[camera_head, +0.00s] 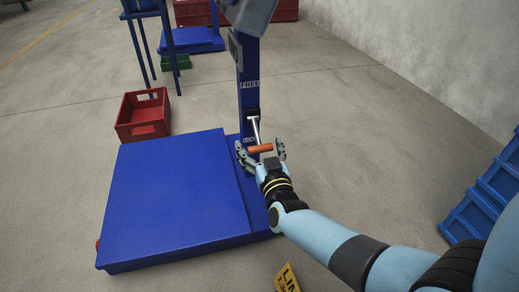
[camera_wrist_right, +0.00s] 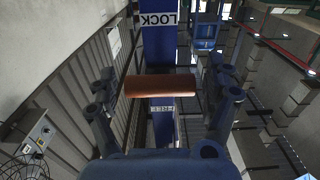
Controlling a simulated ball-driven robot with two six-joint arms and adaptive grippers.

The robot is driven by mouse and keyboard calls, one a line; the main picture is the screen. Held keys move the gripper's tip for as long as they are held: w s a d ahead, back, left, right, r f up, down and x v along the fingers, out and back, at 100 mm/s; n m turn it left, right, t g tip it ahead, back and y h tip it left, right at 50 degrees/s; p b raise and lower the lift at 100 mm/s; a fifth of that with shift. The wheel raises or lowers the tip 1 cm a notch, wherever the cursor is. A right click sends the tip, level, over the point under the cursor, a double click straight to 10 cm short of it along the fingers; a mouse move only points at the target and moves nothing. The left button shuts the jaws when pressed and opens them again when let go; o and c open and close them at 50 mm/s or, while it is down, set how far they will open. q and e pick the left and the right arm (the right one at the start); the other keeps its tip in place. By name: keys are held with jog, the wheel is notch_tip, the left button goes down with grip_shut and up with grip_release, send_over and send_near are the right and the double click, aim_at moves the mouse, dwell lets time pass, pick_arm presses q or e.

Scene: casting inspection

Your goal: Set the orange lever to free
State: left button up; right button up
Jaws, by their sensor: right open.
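The orange lever handle (camera_head: 260,148) sits on a grey rod on the blue column (camera_head: 248,72) of a blue platform scale. The rod slants down from its slot on the column, toward the lower label. The FREE label (camera_head: 250,85) is above, and the lower label is mostly hidden in the head view. The wrist view is inverted and shows the handle (camera_wrist_right: 160,86) between the LOCK label (camera_wrist_right: 160,19) and the FREE label (camera_wrist_right: 162,108). My right gripper (camera_head: 261,151) is open, with one finger at each end of the handle. My left gripper is out of view.
The blue scale platform (camera_head: 170,195) lies left of the column. A red crate (camera_head: 143,115) stands behind it, and a blue crate (camera_head: 487,200) is at the right edge. A yellow sign (camera_head: 287,280) is at the bottom. Floor right of the column is clear.

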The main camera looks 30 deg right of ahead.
jog(key=shift+w, duration=0.1)
jog(key=shift+c, duration=0.3)
jog(key=c, duration=1.6)
jog(key=shift+c, duration=0.3)
